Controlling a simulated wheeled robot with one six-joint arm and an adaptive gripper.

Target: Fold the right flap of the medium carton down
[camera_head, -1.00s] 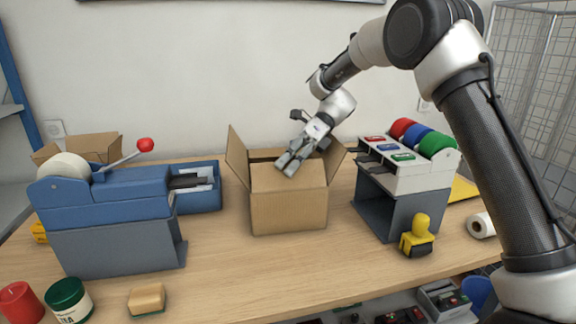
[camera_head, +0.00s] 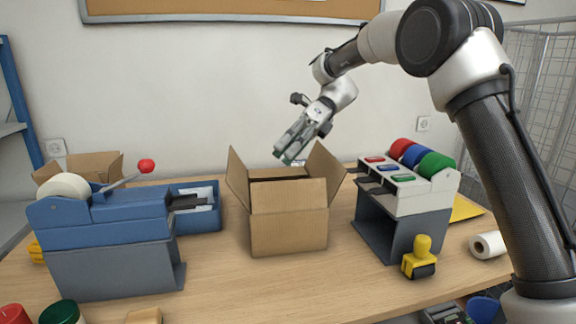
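The medium carton (camera_head: 289,230) stands upright on the counter, in the middle of the view. Its right flap (camera_head: 325,171) stands up and leans outward to the right. Its left flap (camera_head: 238,181) also stands up, leaning left. Part of the carton's top between them shows dark, and I cannot tell how the back flap lies. My gripper (camera_head: 285,157) hangs above the back of the carton, to the left of the right flap, pointing down and left. It appears apart from the carton. Its fingers lie close together with nothing seen between them.
A blue tape machine (camera_head: 110,215) with a red-knobbed lever stands left. A grey stand (camera_head: 390,225) with coloured rolls is close on the right, with a yellow stamp (camera_head: 420,257) before it. A white roll (camera_head: 488,245) lies far right. The counter before the carton is clear.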

